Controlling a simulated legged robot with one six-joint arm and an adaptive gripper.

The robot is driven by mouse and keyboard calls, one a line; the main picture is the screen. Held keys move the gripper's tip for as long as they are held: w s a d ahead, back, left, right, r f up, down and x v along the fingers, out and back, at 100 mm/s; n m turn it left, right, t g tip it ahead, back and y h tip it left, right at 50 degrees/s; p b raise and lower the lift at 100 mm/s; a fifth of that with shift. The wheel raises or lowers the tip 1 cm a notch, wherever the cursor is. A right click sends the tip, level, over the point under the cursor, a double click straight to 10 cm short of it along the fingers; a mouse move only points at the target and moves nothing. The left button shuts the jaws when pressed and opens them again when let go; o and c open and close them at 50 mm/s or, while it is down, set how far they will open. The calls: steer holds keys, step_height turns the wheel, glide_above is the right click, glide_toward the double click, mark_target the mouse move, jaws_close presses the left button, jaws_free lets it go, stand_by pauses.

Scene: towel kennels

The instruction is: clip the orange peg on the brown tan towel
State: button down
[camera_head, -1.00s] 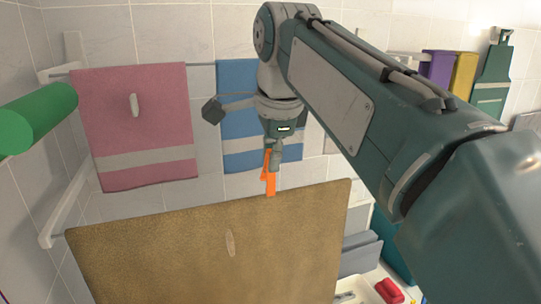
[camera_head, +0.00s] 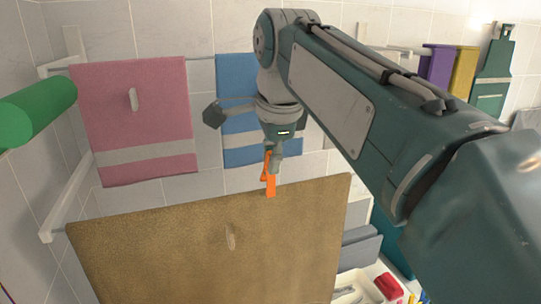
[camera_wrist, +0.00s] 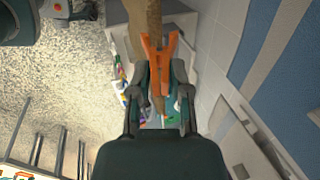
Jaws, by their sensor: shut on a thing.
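The brown tan towel (camera_head: 200,250) hangs in front of me in the head view, with a pale oval mark on its face. Its top edge shows as a narrow brown strip (camera_wrist: 146,15) in the wrist view. My gripper (camera_head: 272,150) is shut on the orange peg (camera_head: 270,182), which points down at this edge. In the wrist view, the orange peg (camera_wrist: 158,50) has its two prongs spread, and the strip appears to run between them. Whether the prongs touch the cloth cannot be told. My gripper's fingers (camera_wrist: 160,95) show below the peg there.
A pink towel (camera_head: 135,120) and a blue towel (camera_head: 240,120) hang on a rail behind. A green cylinder (camera_head: 35,112) juts in at left. Purple (camera_head: 437,72) and yellow (camera_head: 464,72) cloths hang at right. A red object (camera_head: 388,285) lies low right.

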steer(key=shift+f, duration=1)
stand_by(0.6)
steer(key=shift+c, duration=2.4)
jaws_free()
steer(key=o, duration=0.5)
steer(key=shift+c, duration=0.2)
steer(key=shift+r, duration=4)
